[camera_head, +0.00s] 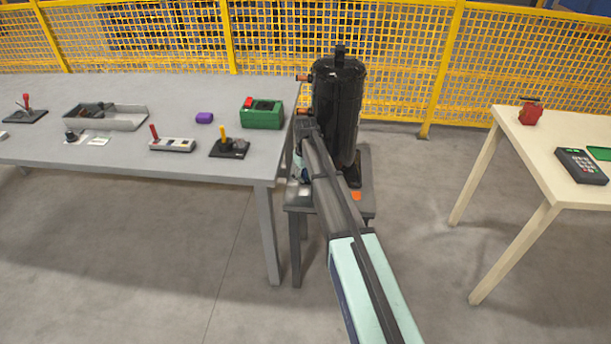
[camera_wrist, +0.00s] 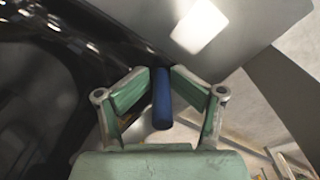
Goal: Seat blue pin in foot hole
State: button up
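The black compressor (camera_wrist: 30,110) fills the left of that view, close beside my gripper. In the head view the compressor (camera_head: 338,105) stands upright on a small dark stand (camera_head: 368,207). My arm reaches to its left side and hides the pin and most of the gripper there. A black foot (camera_head: 352,178) shows at the compressor's base on the right. I cannot make out the foot hole in either view.
A white square piece (camera_wrist: 200,26) lies on the stand beyond my fingers. An orange piece (camera_head: 356,196) is at the stand's front right. The grey table (camera_head: 60,160) at left holds a green box (camera_head: 262,118) and several tools. A cream table (camera_head: 520,150) stands right.

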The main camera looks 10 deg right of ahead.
jog(key=shift+s+f, duration=0.15)
jog(key=shift+f, duration=0.2)
jog(key=shift+r, duration=0.4)
jog(key=r, duration=1.3)
jog(key=shift+w, duration=0.2)
jog(key=s+a+f+m+g+p, duration=0.1)
jog(key=s+f+m+g+p, duration=0.1)
jog(key=s+f, duration=1.4)
jog(key=s+f+m+g+p, duration=0.2)
jog(key=s+f+g, duration=0.1)
jog(key=s+f, duration=1.35)
jog(key=s+f+g, duration=0.1)
jog(key=s+f, duration=0.1)
jog(key=s, duration=1.2)
jog(key=s+d+f, duration=0.1)
jog(key=s+f, duration=0.2)
jog(key=s, duration=1.2)
jog(key=shift+s+f+g, duration=0.3)
jog(key=shift+g, duration=0.1)
